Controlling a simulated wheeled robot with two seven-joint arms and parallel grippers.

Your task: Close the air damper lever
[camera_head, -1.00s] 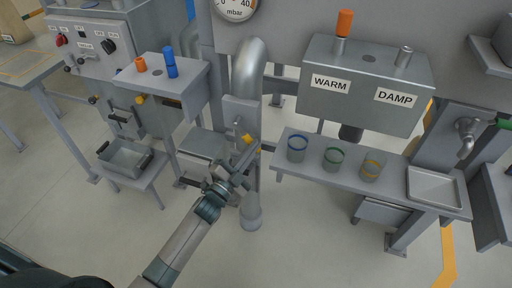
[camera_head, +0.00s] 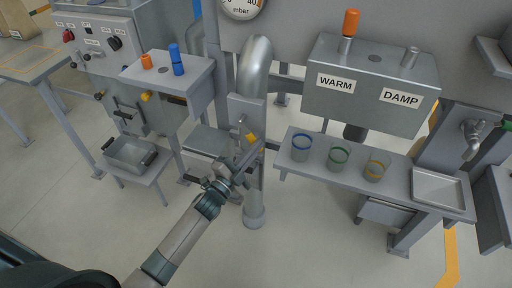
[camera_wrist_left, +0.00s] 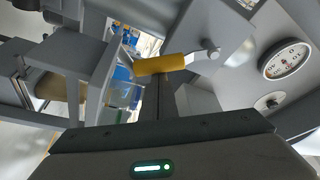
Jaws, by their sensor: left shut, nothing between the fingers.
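The air damper lever has a yellow grip (camera_head: 249,136) and sits on a grey plate on the vertical pipe (camera_head: 256,72) in the head view. In the left wrist view the yellow grip (camera_wrist_left: 160,65) lies crosswise just beyond my fingers, with a metal arm running right to a pivot. My left gripper (camera_head: 254,151) is shut and empty, its tip close below the yellow grip. I cannot tell whether it touches the grip. My right gripper is not in view.
A shelf (camera_head: 282,170) with several colour-banded glasses and a tray (camera_head: 437,187) stands to the right, under a box marked WARM and DAMP (camera_head: 370,84). A bench with blue and orange knobs (camera_head: 146,70) and a metal bin (camera_head: 130,153) stand left.

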